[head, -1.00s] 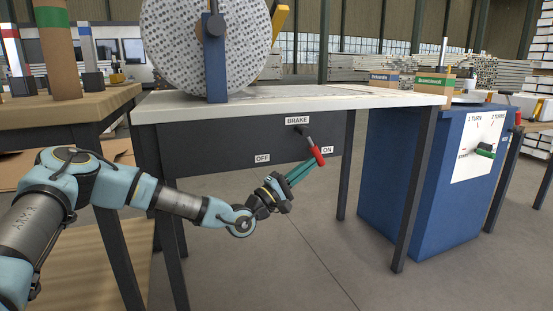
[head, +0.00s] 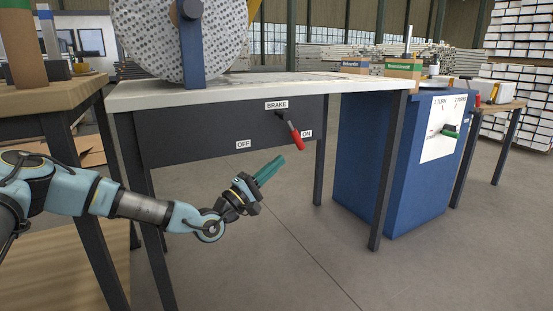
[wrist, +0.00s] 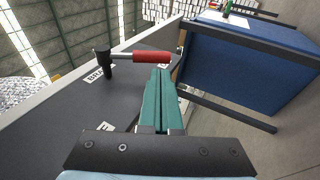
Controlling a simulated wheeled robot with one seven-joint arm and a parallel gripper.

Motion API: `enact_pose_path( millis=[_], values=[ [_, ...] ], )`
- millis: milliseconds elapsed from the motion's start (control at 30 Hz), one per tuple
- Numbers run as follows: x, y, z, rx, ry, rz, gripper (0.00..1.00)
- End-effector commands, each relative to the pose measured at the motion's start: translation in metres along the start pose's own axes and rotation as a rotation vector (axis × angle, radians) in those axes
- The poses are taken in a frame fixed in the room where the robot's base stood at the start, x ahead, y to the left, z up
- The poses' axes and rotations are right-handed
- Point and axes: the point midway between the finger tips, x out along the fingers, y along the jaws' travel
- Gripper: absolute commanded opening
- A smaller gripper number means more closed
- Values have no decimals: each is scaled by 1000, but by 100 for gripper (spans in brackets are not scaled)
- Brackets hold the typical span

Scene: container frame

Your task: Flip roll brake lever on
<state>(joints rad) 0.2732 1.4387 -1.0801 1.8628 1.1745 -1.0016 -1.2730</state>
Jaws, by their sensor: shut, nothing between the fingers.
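The brake lever (head: 291,132) has a red handle and a dark pivot, and sits on the dark front panel (head: 200,131) under the bench top. Its handle points down and right, beside the ON label (head: 306,133). The OFF label (head: 243,144) is to the left and the BRAKE label (head: 276,104) is above. My gripper (head: 279,160), with green fingers, is shut and empty, below and left of the handle and apart from it in the head view. In the wrist view the red handle (wrist: 152,57) lies just beyond the fingertips (wrist: 160,72); the ON label is partly hidden there.
A large speckled roll (head: 180,35) stands on the white bench top (head: 270,86). A blue cabinet (head: 360,160) with a green-handled dial is to the right. Bench legs flank the panel. Open floor lies in front of the bench.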

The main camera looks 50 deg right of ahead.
Motion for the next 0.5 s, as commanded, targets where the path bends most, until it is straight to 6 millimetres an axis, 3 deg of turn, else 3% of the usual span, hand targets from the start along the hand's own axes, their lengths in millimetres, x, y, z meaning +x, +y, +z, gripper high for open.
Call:
enact_pose_path(
  millis=[500],
  values=[
    [-74,-7,-1,-1,3,-2,0]
  ],
)
